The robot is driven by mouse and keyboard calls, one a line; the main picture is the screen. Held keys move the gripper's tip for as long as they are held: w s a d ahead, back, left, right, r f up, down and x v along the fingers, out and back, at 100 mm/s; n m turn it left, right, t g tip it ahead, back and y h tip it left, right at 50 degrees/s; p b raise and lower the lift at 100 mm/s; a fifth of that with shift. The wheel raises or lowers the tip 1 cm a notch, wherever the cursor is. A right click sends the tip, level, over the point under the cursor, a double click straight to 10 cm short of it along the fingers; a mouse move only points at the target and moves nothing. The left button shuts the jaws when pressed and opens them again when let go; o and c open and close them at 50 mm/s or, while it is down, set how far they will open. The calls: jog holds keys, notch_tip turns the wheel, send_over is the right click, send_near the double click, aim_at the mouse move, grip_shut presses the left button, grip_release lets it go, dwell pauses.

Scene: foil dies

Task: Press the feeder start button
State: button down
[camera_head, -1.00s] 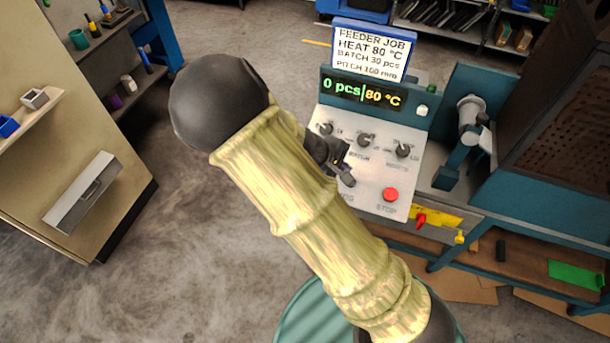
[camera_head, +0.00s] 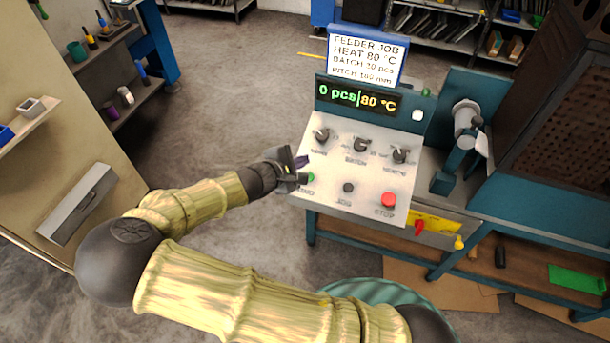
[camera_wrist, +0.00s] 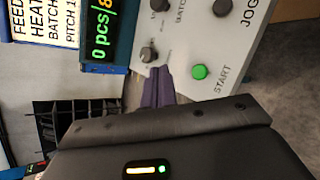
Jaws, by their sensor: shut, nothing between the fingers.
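The green start button (camera_head: 310,178) sits at the lower left of the pale control panel (camera_head: 330,200), partly beside my dark gripper. It shows whole in the wrist view (camera_wrist: 199,71) with the label START beside it. My gripper (camera_head: 303,161) is shut and empty at the panel's left edge. Its purple fingers (camera_wrist: 157,87) lie to the left of the green button in the wrist view, apart from it in the picture. Whether the fingertips touch the panel cannot be told. The display (camera_head: 357,95) reads 0 pcs and 80 °C.
The panel also has a black jog button (camera_head: 348,187), a red stop button (camera_head: 388,200) and a row of three knobs, the middle one (camera_head: 361,145). A job sign (camera_head: 367,55) stands above. A yellow plate (camera_head: 436,222) with a red lever is below right.

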jog(key=b, duration=0.7)
send_near(311, 173)
jog(key=shift+w+d+f, duration=0.2)
jog(key=shift+w+d, duration=0.4)
jog(key=shift+w, duration=0.1)
jog(key=shift+w+d+f, duration=0.2)
jog(key=shift+w+d, duration=0.4)
jog(key=shift+w, duration=0.15)
jog(key=shift+w+d+f, duration=0.2)
jog(key=shift+w+d, duration=0.4)
jog(key=shift+w, duration=0.1)
jog(key=shift+f, duration=0.4)
jog(key=shift+w+d+f+b, duration=0.1)
jog(key=shift+f+b, duration=0.4)
jog(key=shift+b, duration=0.1)
dwell(0.5)
jog(key=shift+s+r+p, duration=0.3)
jog(key=shift+r+p, duration=0.45)
jog(key=shift+r, duration=0.15)
